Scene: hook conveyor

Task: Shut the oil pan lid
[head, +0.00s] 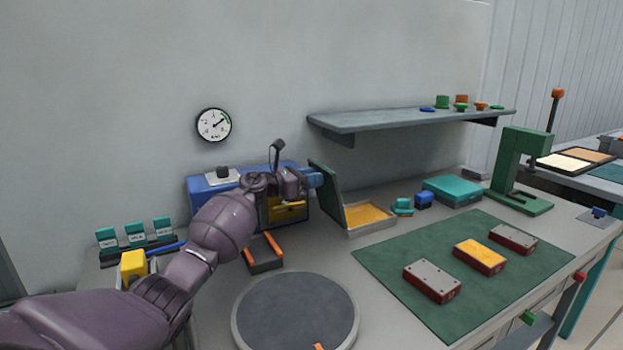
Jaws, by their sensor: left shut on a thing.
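The oil pan (371,232) is a shallow grey tray with an amber-yellow inside, standing on the bench behind the green mat. Its dark green lid (328,193) stands raised, near upright, along the pan's left side. My left gripper (316,180) is at the lid's left face and is shut on it. The exact grip is small and partly hidden by the gripper. My right gripper is not in view.
A blue box (206,194) stands behind my left arm. Right of the pan are small teal and blue blocks (424,200) and a teal case (452,190). A round grey turntable (297,310) and a green mat (400,255) with three boxes lie in front. A shelf (400,119) hangs above.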

